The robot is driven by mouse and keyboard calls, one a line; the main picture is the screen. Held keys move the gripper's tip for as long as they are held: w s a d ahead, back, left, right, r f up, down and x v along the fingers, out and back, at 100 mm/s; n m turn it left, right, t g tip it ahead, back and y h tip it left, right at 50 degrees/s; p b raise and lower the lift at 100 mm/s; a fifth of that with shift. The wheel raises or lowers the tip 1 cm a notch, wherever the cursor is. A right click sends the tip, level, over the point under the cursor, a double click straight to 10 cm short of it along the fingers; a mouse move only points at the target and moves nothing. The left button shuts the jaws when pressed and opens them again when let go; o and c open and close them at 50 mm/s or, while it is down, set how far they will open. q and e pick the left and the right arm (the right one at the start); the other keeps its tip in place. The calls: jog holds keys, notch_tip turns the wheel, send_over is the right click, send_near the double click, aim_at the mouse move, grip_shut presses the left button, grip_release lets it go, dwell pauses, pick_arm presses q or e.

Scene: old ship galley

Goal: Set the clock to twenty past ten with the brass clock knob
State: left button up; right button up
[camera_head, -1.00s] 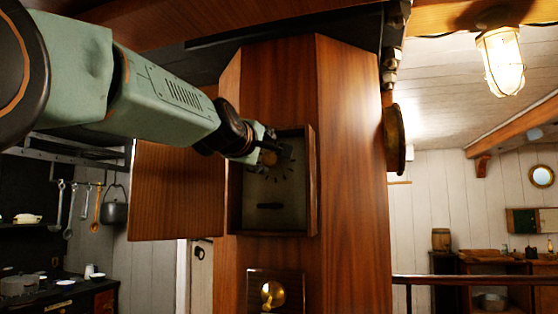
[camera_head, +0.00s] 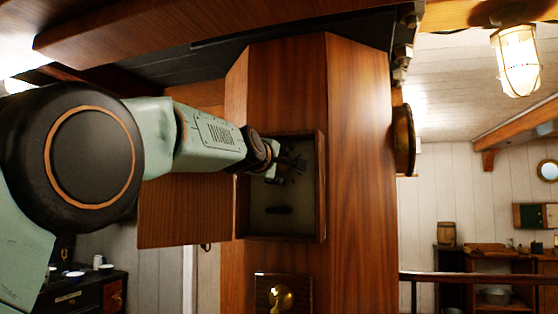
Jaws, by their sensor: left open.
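A dark bar-shaped piece (camera_head: 278,210) shows low on the dial. My left gripper is open at the upper dial; whether it touches anything there I cannot tell. No knob shows clearly on the dial. My right gripper is out of view.
The case's wooden door (camera_head: 180,212) stands open to the left, below my left arm. A wooden rail (camera_head: 475,278) runs at lower right. A caged lamp (camera_head: 517,62) hangs at upper right.

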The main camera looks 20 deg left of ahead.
pick_arm(q)
jog(key=shift+w+d+f, duration=0.1)
jog(key=shift+w+d, duration=0.15)
jog(key=shift+d, duration=0.15)
jog(key=shift+c, duration=0.5)
jog(key=shift+d, duration=0.1)
jog(key=shift+c, duration=0.7)
jog(key=shift+s+a, duration=0.15)
jog(key=shift+a, duration=0.15)
jog(key=c, duration=1)
jog(key=shift+o, duration=0.2)
